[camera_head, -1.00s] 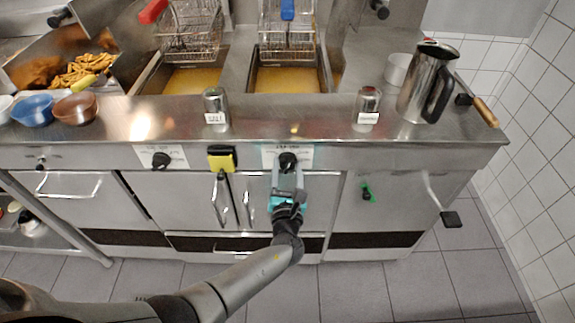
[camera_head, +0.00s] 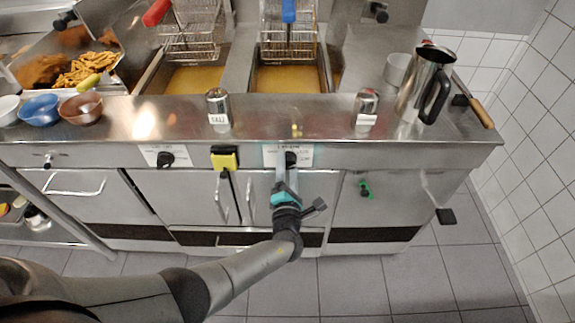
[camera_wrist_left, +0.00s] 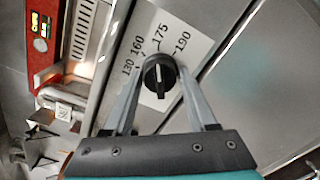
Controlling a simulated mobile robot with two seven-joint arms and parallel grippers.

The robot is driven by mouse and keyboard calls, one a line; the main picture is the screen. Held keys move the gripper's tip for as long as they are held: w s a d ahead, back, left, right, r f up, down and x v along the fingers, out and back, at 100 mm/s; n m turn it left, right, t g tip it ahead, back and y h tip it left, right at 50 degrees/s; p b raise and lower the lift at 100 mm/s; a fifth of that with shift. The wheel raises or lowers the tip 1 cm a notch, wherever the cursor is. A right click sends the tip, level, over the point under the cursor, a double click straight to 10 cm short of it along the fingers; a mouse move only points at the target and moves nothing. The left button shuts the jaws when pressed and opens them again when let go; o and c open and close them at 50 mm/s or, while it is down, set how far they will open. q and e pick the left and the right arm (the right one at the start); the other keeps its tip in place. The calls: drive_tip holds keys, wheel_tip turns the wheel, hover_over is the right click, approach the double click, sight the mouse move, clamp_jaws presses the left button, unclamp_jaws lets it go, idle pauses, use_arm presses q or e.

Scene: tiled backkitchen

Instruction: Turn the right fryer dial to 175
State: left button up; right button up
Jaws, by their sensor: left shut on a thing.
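The right fryer dial (camera_head: 291,159) is a black knob on a white label plate on the fryer's front panel. In the left wrist view the dial (camera_wrist_left: 159,74) shows up close, with 130, 160, 175 and 190 printed around it. A pale line runs across the knob, but I cannot tell which end is the pointer. My left gripper (camera_head: 286,169) reaches up to the dial from below. In the wrist view its two fingers (camera_wrist_left: 159,82) sit on either side of the knob, shut on it. My right gripper is not in view.
A similar left dial (camera_head: 165,159) and a yellow-and-black switch (camera_head: 224,158) are to the left on the panel. A green knob (camera_head: 364,188) is to the right. Shakers and a metal jug (camera_head: 424,84) stand on the counter above. Cabinet handles stick out below.

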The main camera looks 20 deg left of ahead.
use_arm(q)
drive_tip(key=shift+m, duration=0.3)
drive_tip(key=o, duration=1.4)
drive_tip(key=shift+c, duration=0.2)
drive_tip(key=p+v, duration=0.3)
drive_tip(key=v, duration=1.2)
drive_tip(key=shift+s, duration=0.15)
